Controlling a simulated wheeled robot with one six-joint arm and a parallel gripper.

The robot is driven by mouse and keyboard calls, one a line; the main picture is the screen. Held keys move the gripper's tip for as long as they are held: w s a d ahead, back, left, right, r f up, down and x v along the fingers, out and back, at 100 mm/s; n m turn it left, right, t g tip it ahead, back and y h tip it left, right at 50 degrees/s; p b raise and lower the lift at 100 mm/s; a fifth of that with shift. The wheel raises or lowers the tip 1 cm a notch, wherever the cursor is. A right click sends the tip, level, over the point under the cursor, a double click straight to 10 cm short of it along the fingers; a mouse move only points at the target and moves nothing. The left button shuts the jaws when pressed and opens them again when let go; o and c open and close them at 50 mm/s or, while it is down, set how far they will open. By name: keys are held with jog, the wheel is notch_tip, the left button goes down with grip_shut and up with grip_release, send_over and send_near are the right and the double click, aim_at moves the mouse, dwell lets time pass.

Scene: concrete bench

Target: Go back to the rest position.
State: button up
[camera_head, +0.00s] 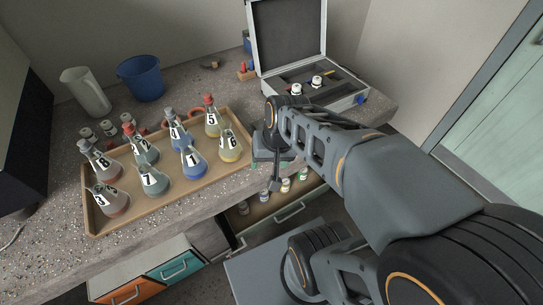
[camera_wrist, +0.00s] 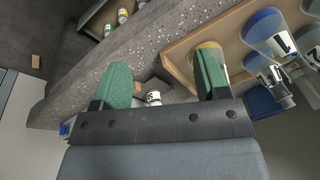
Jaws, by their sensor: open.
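My gripper (camera_wrist: 160,85) shows in the wrist view with its two green fingers wide apart and nothing held between them. In the head view my gripper (camera_head: 272,160) hangs at the front edge of the concrete bench (camera_head: 225,190), just right of the wooden tray (camera_head: 100,228). A small white-capped vial (camera_wrist: 153,98) shows between the fingers in the wrist view, farther off and not touched. My arm hides part of the bench and the open drawer in the head view.
Several numbered flasks (camera_head: 193,162) stand in the tray. An open case (camera_head: 345,100) with white-capped vials lies at the back right. An open drawer (camera_head: 250,222) with several vials juts out below the gripper. A blue bucket (camera_head: 140,80) and a pitcher (camera_head: 86,92) stand at the back left.

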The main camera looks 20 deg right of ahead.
jog(key=n, duration=0.1)
jog(key=n+h, duration=0.1)
jog(key=r+n, duration=0.1)
jog(key=shift+s+d+t, duration=0.15)
jog(key=shift+s+t, duration=0.1)
jog(key=shift+t, duration=0.05)
jog(key=shift+r, duration=0.1)
